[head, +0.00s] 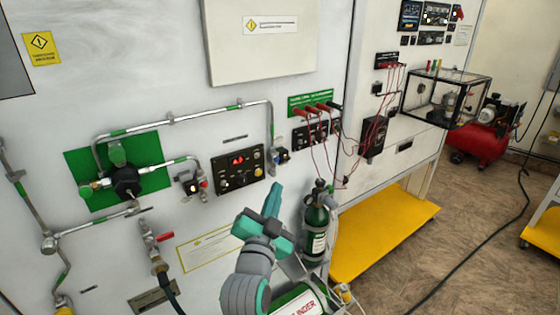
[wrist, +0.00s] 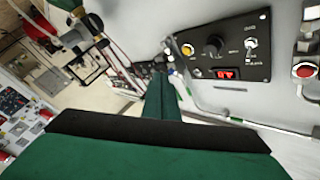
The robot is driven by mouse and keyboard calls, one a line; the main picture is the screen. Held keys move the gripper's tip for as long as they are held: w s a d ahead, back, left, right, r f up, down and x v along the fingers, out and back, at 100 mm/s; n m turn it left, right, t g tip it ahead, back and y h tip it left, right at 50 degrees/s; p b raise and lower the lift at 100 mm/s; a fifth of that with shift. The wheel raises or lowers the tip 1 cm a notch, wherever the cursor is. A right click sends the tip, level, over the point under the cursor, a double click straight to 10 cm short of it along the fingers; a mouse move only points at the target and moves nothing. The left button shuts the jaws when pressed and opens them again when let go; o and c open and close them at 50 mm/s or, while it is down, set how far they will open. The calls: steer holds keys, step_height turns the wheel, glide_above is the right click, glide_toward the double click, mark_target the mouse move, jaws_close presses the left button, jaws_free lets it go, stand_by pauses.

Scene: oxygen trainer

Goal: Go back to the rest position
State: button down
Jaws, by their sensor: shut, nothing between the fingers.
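My gripper (head: 273,203) is teal and grey and shows at the lower middle of the head view, in front of the white panel wall. Its fingers are together and hold nothing. In the wrist view the closed fingers (wrist: 161,98) point away from the camera, near the black control box (wrist: 220,48) with a red display. The same control box (head: 240,169) is just above and left of my gripper in the head view. The gripper looks apart from it.
A dark green cylinder (head: 316,225) stands right of my gripper. Metal pipes with a green-backed regulator (head: 126,182) are at left. Red leads (head: 320,108) hang from a terminal strip. A yellow platform (head: 385,232), glass case (head: 445,95) and red compressor (head: 478,140) are at right.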

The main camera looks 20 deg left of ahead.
steer(key=s+d+f+n+g, duration=0.15)
steer(key=s+d+f, duration=0.3)
steer(key=f, duration=0.45)
steer(key=s+d+f+n, duration=0.25)
steer(key=s+f, duration=0.35)
steer(key=f, duration=0.3)
steer(key=s+d+f+n+g, duration=0.1)
steer(key=s+d+f, duration=0.35)
steer(key=f, duration=0.45)
steer(key=s+d+f, duration=0.1)
steer(key=s+d, duration=0.1)
steer(key=s, duration=0.7)
steer(key=s+d+f+g+h, duration=0.1)
steer(key=s+d+f, duration=0.1)
steer(key=s, duration=0.7)
steer(key=s+d+f+n+h, duration=0.1)
steer(key=s+d+f, duration=0.1)
steer(key=s, duration=0.7)
steer(key=shift+s+d+f, duration=0.2)
steer(key=shift+s+d, duration=0.15)
steer(key=shift+d, duration=0.5)
steer(key=shift+s+a+g, duration=0.1)
steer(key=shift+s+g, duration=0.1)
steer(key=shift+g, duration=0.05)
steer(key=c, duration=2.4)
jaws_free()
steer(key=shift+w, duration=0.15)
steer(key=shift+c, duration=0.2)
